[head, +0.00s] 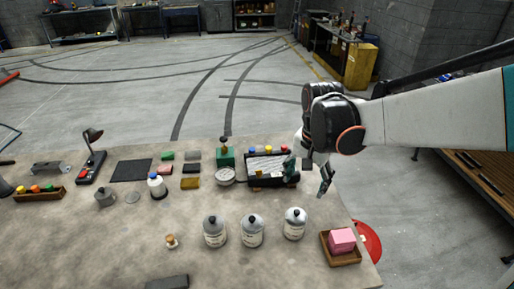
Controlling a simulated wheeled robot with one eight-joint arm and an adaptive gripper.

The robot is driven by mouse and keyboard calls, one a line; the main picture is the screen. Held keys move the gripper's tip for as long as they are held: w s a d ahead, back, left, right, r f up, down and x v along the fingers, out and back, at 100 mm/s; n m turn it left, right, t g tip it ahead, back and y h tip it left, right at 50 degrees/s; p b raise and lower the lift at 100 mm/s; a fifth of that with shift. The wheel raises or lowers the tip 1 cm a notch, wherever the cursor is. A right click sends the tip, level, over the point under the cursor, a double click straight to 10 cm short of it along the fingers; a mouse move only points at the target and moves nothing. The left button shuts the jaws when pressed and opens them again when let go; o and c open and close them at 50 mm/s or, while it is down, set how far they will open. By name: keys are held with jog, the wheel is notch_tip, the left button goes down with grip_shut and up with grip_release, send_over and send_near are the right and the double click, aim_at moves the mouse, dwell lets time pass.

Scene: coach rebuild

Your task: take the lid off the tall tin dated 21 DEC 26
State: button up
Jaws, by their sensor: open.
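Three grey tins with pale labels and dark-knobbed lids stand upright in a row near the table's front right: a left tin (214,235), a middle tin (252,234) and a right tin (295,226). All three have their lids on. The labels are too small to read, so I cannot tell which is dated 21 DEC 26. My gripper (325,188) is open and empty, hanging above the table's right side, up and right of the right tin and apart from it.
The table (100,245) also holds a wooden tray (343,259) with a pink block at the front right, a small cork-topped jar (172,241), a white bottle with a blue cap (157,187), a lamp (92,150) and a dark rack (268,172). The front left is mostly clear.

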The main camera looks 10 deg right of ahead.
jog(key=w, duration=0.1)
jog(key=b, duration=0.1)
send_over(297, 211)
jog(key=shift+m+g, duration=0.3)
jog(key=f, duration=0.8)
jog(key=shift+w+d+f, duration=0.2)
jog(key=shift+d+f, duration=0.2)
jog(key=shift+s+a+f+b, duration=0.15)
jog(key=shift+f+b, duration=0.3)
jog(key=shift+f, duration=0.9)
jog(key=shift+s+a+f+b, duration=0.15)
jog(key=shift+f+b, duration=0.25)
jog(key=shift+f, duration=0.95)
jog(key=shift+w, duration=0.1)
jog(key=c, duration=1)
